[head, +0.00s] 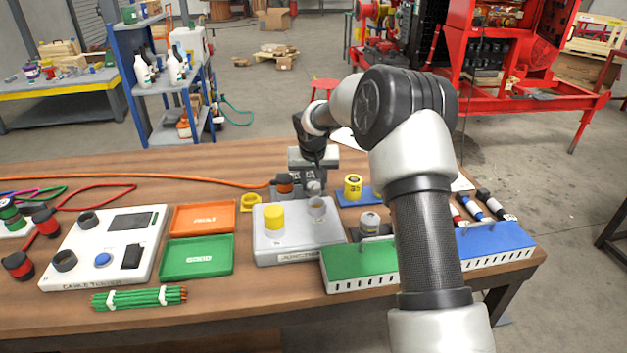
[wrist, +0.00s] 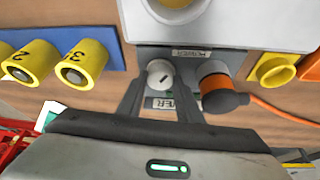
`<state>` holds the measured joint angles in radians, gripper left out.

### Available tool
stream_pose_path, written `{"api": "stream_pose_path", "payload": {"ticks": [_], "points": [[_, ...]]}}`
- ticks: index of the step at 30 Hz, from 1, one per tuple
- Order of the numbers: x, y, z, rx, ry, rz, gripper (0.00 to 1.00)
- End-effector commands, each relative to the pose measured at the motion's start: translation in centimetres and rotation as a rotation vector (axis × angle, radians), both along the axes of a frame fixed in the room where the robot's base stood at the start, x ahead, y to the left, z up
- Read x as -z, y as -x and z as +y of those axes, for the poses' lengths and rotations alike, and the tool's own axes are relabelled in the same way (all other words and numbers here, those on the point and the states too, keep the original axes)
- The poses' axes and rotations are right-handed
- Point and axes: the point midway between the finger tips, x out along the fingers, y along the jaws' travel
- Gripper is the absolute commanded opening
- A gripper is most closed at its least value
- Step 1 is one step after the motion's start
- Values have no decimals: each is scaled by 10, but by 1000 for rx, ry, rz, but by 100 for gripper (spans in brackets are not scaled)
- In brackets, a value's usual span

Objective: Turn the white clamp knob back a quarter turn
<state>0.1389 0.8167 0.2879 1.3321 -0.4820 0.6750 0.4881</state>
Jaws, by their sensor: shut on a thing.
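The white clamp knob (wrist: 160,74) is round, with a short dark slanted mark on its face. It sits on a grey block labelled POWER (wrist: 190,53). The knob also shows small and pale in the head view (head: 314,188). My gripper (wrist: 160,84) has one dark finger on each side of the knob and is shut on it. In the head view my gripper (head: 313,165) reaches down over the grey block from behind, and its fingertips are hard to make out there.
An orange cable plug (wrist: 214,95) sits in the block close beside the knob and one finger. A light grey junction box (head: 285,241) with a yellow cap (head: 273,217) stands in front. Numbered yellow connectors (wrist: 83,63) stand on a blue plate (wrist: 105,42).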

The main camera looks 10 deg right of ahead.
Motion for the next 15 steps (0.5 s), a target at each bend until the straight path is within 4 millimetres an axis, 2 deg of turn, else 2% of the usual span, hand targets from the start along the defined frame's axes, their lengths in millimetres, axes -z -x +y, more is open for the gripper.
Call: {"api": "stream_pose_path", "payload": {"ticks": [15], "points": [[-4, 0, -6, -473, -5, 0, 10]]}}
